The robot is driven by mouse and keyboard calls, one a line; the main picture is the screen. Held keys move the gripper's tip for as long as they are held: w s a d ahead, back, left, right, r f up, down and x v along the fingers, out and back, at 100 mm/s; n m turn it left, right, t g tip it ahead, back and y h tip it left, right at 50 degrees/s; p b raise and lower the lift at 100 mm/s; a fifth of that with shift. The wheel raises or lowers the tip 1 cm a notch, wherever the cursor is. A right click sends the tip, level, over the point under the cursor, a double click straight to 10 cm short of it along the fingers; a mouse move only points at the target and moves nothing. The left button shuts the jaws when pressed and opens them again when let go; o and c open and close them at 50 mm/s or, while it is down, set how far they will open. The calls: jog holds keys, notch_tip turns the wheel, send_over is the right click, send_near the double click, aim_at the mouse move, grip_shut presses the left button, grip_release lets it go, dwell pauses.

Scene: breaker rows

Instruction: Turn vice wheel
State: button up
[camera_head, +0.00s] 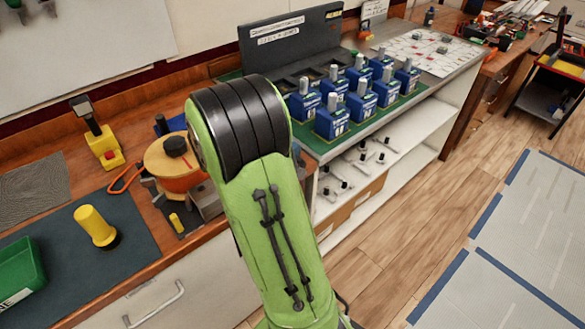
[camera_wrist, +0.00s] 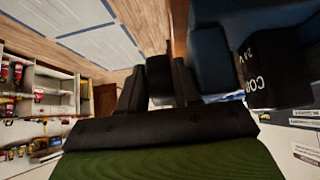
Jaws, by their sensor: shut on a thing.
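In the wrist view, my gripper (camera_wrist: 158,92) has its two dark fingers on either side of a dark block-like part (camera_wrist: 160,72), and is shut on it. This part looks like the vice wheel, but its rim and shape are mostly hidden. A dark blue body (camera_wrist: 212,58), likely the vice, stands right beside it on the right. A black block (camera_wrist: 268,62) with white lettering, including "24V", sits against the blue body. In the head view, my green arm hides my gripper and the wheel. A small blue piece (camera_head: 161,125) shows left of the arm.
On the bench, an orange round fixture (camera_head: 165,168) with a black knob stands close left of my arm. A yellow cylinder (camera_head: 95,226), a yellow-black tool (camera_head: 100,140) and a green bin (camera_head: 18,275) lie further left. Blue breakers (camera_head: 332,118) stand in rows to the right.

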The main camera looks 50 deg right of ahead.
jog(key=o, duration=1)
jog(key=shift+c, duration=0.2)
